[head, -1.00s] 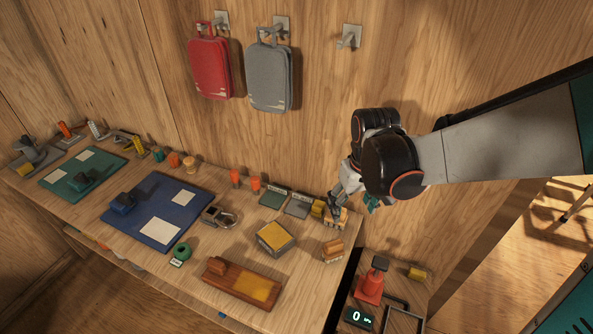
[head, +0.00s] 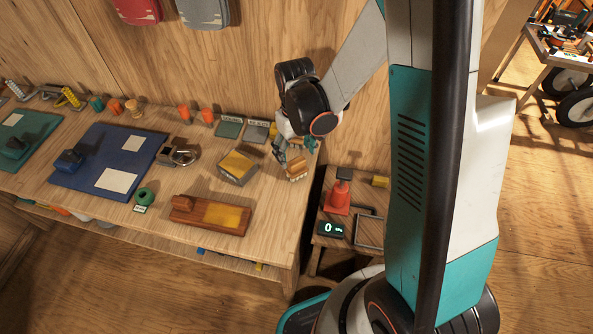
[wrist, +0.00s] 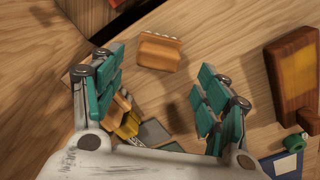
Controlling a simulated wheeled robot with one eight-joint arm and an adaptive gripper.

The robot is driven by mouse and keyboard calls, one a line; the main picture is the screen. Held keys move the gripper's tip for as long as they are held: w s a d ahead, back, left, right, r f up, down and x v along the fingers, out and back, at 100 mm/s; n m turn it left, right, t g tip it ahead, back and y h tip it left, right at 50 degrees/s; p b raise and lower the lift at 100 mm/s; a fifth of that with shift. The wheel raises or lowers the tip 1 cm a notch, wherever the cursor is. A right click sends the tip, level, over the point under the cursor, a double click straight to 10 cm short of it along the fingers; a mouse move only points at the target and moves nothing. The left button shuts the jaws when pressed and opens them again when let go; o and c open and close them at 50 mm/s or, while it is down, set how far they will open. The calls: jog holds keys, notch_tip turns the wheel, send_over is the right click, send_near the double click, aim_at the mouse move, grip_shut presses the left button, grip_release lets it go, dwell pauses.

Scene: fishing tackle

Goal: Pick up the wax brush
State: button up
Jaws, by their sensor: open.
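A small wooden brush with pale bristles, seemingly the wax brush (head: 297,170), stands near the table's right end. It also shows in the wrist view (wrist: 160,52), beyond and between my fingertips, with nothing gripping it. My gripper (head: 284,153) is just behind and above it in the head view and partly covers it. In the wrist view my gripper (wrist: 162,72) has its teal fingers spread wide and empty. A second wooden, brush-like piece (wrist: 120,105) is partly hidden by the left finger.
A yellow-topped grey block (head: 238,167) and a wooden board with a yellow patch (head: 212,215) lie to the left. The table's right edge is close to the brush. Bare wood surrounds the brush's front.

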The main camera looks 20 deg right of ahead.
aim_at(296, 160)
jog(key=shift+w+d+f+b, duration=0.1)
jog(key=shift+f+b, duration=1.3)
jog(key=shift+f, duration=1.4)
jog(key=shift+r, duration=0.1)
jog(key=c, duration=1.3)
jog(key=shift+o, duration=0.2)
notch_tip(296, 160, up, 20)
jog(key=p, duration=0.7)
jog(key=o, duration=0.4)
jog(key=shift+c, duration=0.9)
